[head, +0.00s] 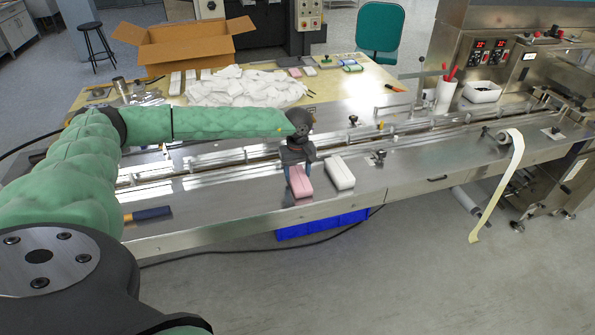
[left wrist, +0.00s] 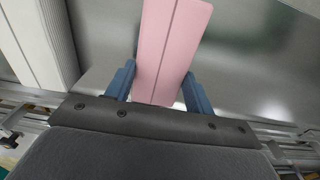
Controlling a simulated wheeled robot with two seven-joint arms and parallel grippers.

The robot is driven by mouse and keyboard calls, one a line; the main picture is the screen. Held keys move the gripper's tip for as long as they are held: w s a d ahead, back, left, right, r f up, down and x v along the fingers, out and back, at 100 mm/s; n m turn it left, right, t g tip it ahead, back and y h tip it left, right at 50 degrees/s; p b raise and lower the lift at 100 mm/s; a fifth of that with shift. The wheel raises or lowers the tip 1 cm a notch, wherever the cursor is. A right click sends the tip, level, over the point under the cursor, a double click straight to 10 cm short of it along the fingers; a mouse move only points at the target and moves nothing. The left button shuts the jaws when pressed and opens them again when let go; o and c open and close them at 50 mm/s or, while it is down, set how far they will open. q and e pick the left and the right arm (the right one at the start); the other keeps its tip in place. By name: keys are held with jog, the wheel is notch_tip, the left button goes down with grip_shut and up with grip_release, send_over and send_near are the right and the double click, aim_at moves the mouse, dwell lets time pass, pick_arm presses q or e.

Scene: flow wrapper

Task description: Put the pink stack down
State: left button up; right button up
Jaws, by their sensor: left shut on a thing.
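The pink stack (head: 300,183) is a long pink block at the front edge of the steel machine bed, left of a white stack (head: 340,172). My left gripper (head: 297,168) points down over its far end, shut on it. In the left wrist view the pink stack (left wrist: 172,50) lies between the two blue fingers (left wrist: 157,92), with a lengthwise seam along it. The stack is on or just above the steel; I cannot tell whether it touches. The white stack also shows at the left of the wrist view (left wrist: 38,40). My right gripper is not in view.
The steel bed (head: 400,175) is clear right of the white stack. A dark-handled tool (head: 150,213) lies on the left part. Guide rails run behind. A table behind holds a cardboard box (head: 190,45) and a pile of white items (head: 245,88).

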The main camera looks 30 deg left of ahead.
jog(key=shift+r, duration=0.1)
pick_arm(q)
jog(key=shift+f, duration=0.1)
jog(key=o, duration=1.2)
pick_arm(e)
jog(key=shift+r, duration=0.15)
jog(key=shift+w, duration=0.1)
